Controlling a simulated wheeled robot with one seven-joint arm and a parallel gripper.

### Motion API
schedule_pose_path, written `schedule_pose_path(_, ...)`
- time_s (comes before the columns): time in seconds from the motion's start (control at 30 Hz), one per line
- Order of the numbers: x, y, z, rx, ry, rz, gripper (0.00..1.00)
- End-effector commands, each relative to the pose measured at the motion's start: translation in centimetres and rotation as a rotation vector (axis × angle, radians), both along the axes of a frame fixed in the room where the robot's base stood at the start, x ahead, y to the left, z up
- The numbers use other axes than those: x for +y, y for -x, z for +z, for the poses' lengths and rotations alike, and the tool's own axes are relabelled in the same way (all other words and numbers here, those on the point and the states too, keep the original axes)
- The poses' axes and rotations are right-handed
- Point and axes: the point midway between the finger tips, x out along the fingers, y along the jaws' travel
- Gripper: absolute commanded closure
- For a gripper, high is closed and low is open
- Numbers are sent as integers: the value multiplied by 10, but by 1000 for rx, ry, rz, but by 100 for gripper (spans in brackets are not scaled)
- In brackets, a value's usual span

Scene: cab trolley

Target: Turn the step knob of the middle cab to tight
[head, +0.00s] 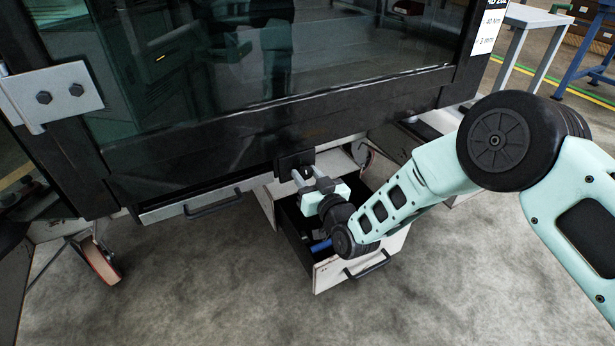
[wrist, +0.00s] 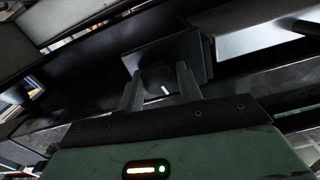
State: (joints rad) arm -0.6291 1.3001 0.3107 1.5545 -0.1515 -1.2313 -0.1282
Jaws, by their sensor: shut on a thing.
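The step knob (wrist: 158,78) is a round black knob with a white pointer mark, on a dark square plate (wrist: 165,50) in the wrist view. The pointer tilts slightly off upright. My gripper (wrist: 160,85) has one grey finger on each side of the knob and is shut on it. In the head view my gripper (head: 302,178) reaches the dark plate (head: 294,162) under the cab's lower frame; the knob itself is mostly hidden there by the fingers. Any tight or loose labels cannot be read.
A glazed black cab panel (head: 270,60) fills the upper head view. Below my gripper an open drawer (head: 330,272) with a blue item inside juts out. A closed drawer (head: 200,206) is to its left. Casters (head: 98,262) stand on the grey floor, which is clear in front.

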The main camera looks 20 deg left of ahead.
Motion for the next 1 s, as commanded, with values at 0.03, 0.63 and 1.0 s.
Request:
schedule_pose_path(0.03,-1,0,-2,27,-19,-2,87)
schedule_pose_path(0.63,0,1,-2,161,-131,0,87)
schedule_pose_path(1.0,0,1,-2,161,-131,0,51)
